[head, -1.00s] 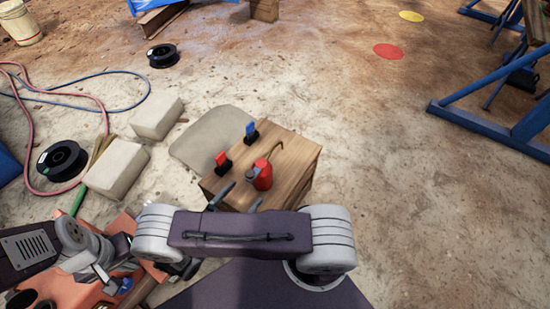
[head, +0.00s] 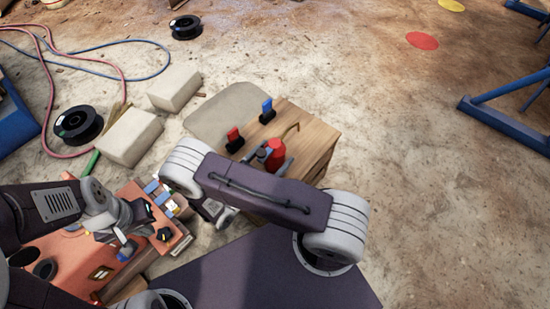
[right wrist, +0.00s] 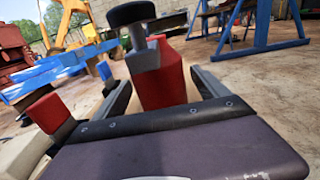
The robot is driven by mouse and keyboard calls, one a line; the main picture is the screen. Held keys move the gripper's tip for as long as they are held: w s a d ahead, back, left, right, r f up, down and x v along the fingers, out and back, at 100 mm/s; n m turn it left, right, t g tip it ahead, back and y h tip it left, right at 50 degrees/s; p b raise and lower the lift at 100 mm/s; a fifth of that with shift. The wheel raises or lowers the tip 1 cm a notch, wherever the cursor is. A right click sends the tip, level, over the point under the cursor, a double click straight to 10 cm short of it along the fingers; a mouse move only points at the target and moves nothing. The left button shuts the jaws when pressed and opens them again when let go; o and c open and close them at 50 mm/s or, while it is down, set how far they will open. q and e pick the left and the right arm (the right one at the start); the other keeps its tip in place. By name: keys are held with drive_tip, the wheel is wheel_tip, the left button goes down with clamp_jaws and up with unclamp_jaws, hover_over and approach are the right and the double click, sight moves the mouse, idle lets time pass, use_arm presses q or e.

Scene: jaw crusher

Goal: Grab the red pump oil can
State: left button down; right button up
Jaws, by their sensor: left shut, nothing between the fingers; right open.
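The red pump oil can (head: 275,152) stands on a wooden cabinet, its curved brass-coloured spout pointing to the far right. My right gripper (head: 268,161) is open, with a finger on either side of the can's body; contact cannot be told. In the right wrist view the can (right wrist: 158,88) stands upright between the spread fingers, its dark pump knob nearest the camera. My right arm hides the near side of the cabinet in the head view. My left gripper (head: 148,210) is shut and empty over the orange workbench at the left, partly hard to make out.
The wooden cabinet (head: 312,135) also carries a red-topped block (head: 234,140) and a blue-topped block (head: 267,111), close left of the can. Pale stone blocks (head: 130,135) and a black spool (head: 79,125) lie left.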

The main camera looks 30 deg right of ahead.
sight(275, 143)
drive_tip(key=shift+w+d, duration=0.15)
drive_tip(key=shift+d, duration=0.15)
drive_tip(key=shift+r, duration=0.1)
clamp_jaws()
wheel_tip(275, 143, up, 10)
drive_tip(key=p, duration=0.6)
drive_tip(key=shift+f, duration=0.2)
drive_tip(key=shift+r, duration=0.2)
